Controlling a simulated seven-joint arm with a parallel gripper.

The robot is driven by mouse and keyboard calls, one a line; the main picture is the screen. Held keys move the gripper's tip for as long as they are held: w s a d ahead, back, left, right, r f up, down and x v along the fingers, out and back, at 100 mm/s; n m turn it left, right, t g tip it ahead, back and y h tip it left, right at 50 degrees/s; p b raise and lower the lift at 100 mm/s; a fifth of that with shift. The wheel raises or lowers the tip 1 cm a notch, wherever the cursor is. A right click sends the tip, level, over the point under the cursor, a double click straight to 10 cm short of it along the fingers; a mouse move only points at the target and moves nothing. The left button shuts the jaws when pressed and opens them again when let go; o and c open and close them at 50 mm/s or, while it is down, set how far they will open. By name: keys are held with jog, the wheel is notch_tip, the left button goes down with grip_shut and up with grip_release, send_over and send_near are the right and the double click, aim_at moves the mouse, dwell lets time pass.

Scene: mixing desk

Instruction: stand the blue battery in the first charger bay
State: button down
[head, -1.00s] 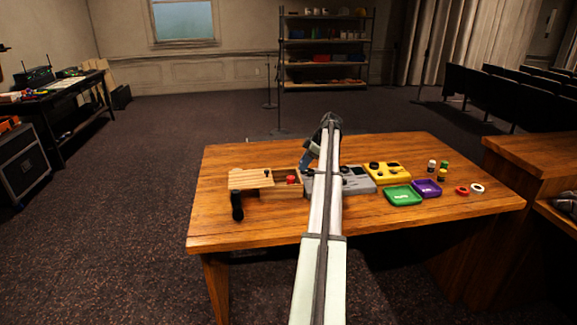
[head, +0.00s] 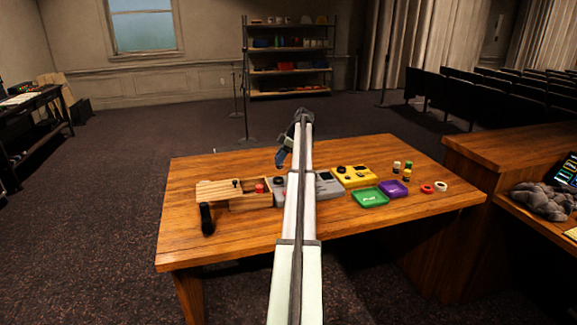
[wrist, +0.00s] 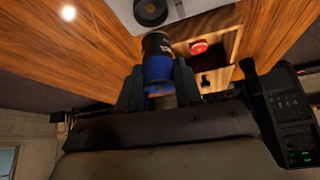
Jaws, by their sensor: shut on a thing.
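The blue battery (wrist: 158,72), blue with a dark end, is held between the two fingers of my gripper (wrist: 160,88) in the wrist view. In the head view my gripper (head: 281,158) is above the back part of the table, partly behind my arm, and the battery is too small to make out surely. A grey device (head: 326,184) stands on the table, partly hidden by my arm. I cannot tell for sure which thing is the charger, and no first bay shows clearly.
A wooden box (head: 235,202) with a red knob-like thing (head: 260,188) stands left of my arm. Right of it are a yellow device (head: 353,176), a green tray (head: 370,198), a purple tray (head: 393,188), small bottle-like items and two rolls. The table's front right is clear.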

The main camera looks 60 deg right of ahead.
aim_at(278, 168)
jog(key=shift+w+r, duration=0.15)
jog(key=shift+w, duration=0.25)
jog(key=shift+f, duration=2.85)
jog(key=shift+f, duration=0.65)
jog(key=c, duration=1)
grip_release()
jog(key=shift+c, duration=0.2)
jog(key=shift+r, duration=0.1)
jog(key=v, duration=1.1)
jog(key=shift+w+a, duration=0.1)
jog(key=shift+a, duration=0.05)
